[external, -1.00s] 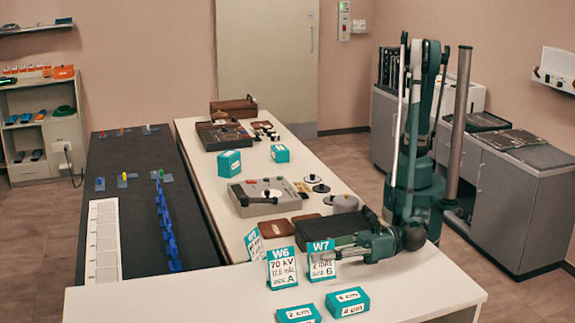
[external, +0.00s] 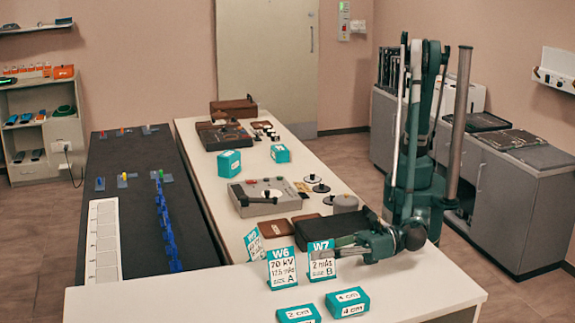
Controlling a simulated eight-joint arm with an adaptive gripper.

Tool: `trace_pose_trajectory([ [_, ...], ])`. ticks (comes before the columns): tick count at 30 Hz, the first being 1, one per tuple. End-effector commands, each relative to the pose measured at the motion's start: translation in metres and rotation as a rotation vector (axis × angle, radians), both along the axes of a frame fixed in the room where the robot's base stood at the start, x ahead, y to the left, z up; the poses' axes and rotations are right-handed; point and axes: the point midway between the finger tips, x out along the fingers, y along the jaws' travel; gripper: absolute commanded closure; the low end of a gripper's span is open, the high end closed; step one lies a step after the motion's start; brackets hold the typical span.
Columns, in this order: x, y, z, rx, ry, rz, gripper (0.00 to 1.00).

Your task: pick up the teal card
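Several teal-and-white cards stand upright on the near part of the white table. The W6 card (external: 282,270) is on the left, and the W7 card (external: 321,271) is just right of it. Another, angled card (external: 254,246) stands further left, its label too small to read. My gripper (external: 318,252) reaches in from the right, low over the table, and its fingers cross in front of the W7 card's upper face. Whether they touch or grip the card cannot be told, and part of its lettering is hidden behind them.
Teal boxes (external: 347,302) and (external: 298,314) lie in front of the cards. A dark case (external: 318,231) lies right behind them. A grey device (external: 262,196) stands further back. The table's front right is clear.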

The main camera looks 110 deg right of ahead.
Motion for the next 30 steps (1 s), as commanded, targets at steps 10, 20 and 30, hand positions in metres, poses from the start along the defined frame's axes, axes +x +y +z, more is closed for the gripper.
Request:
trace_pose_trajectory([
  [10,0.000,0.000,0.020,0.000,0.000,0.000,1.00],
  [20,0.000,0.000,0.068,0.000,0.000,0.000,1.00],
  [30,0.000,0.000,0.098,0.000,0.000,0.000,1.00],
])
